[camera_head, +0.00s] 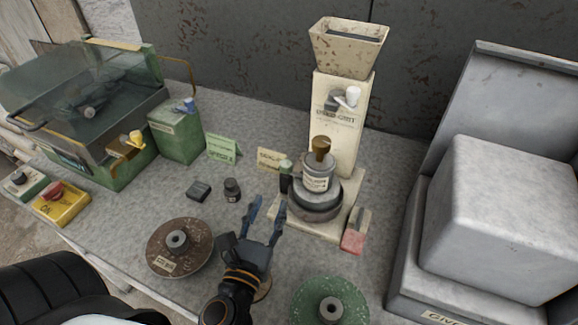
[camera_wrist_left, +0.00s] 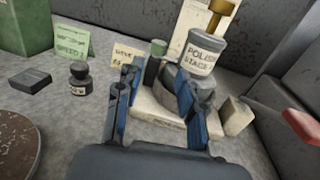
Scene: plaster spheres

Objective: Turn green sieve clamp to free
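A small green-topped post (camera_head: 285,170), apparently the green sieve clamp, stands at the left side of the round grey stack (camera_head: 318,200) on a cream base. It also shows in the left wrist view (camera_wrist_left: 158,48), beyond and between the fingertips. My left gripper (camera_head: 268,208) is open and empty, in front and to the left of the stack, its fingers pointing at it. The fingers frame the stack in the wrist view (camera_wrist_left: 160,92) and partly hide it. No contact with the clamp is visible. My right gripper is not in view.
A cream hopper machine (camera_head: 342,120) rises behind the stack. A red-ended block (camera_head: 355,232) sits at its right. A brown disc (camera_head: 180,248) and a green disc (camera_head: 330,302) lie in front. A small dark bottle (camera_head: 232,190) stands left; a large grey block (camera_head: 500,215) fills the right.

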